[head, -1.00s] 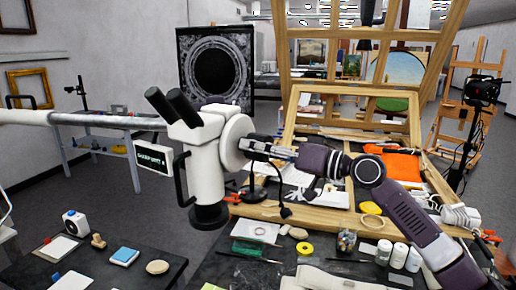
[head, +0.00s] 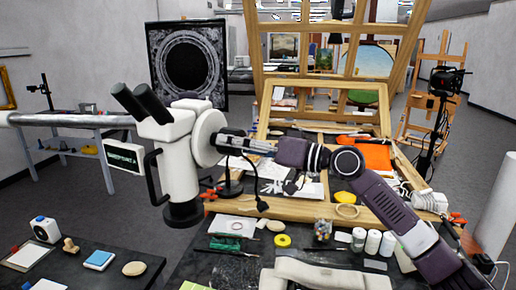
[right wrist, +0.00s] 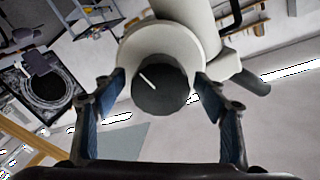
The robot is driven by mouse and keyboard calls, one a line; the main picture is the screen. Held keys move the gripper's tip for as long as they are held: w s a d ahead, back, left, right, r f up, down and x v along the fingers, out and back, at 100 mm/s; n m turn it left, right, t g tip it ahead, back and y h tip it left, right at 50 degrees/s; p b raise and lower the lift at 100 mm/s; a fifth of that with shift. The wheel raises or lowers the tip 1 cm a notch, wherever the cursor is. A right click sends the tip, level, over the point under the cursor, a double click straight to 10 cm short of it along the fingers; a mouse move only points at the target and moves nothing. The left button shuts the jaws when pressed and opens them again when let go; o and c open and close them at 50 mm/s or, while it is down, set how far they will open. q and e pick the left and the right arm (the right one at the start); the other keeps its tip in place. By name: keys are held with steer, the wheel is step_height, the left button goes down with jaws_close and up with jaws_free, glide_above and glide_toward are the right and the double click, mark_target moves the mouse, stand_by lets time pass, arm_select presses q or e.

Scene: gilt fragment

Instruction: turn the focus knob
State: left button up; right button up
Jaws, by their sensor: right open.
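The white microscope (head: 178,160) with black eyepieces hangs upright from a pale horizontal boom. Its focus knob (right wrist: 161,92) is a dark round knob with a white mark line, on a white round housing that also shows in the head view (head: 207,137). The mark slants from upper left to lower right. My right gripper (right wrist: 160,78) is open, its two blue-padded fingers on either side of the knob with visible gaps. In the head view my right gripper (head: 232,143) is at the housing's right side and hides the knob. My left gripper is not in view.
A small display (head: 124,157) with green text hangs left of the microscope. A wooden easel frame (head: 262,110) stands behind my right arm. A dark bench (head: 210,268) below holds jars, tape and tools. A dark table (head: 75,272) stands at lower left.

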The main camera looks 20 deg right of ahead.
steer(key=v, duration=1)
steer(key=shift+s+d, duration=0.15)
steer(key=shift+s, duration=0.05)
stand_by(1.1)
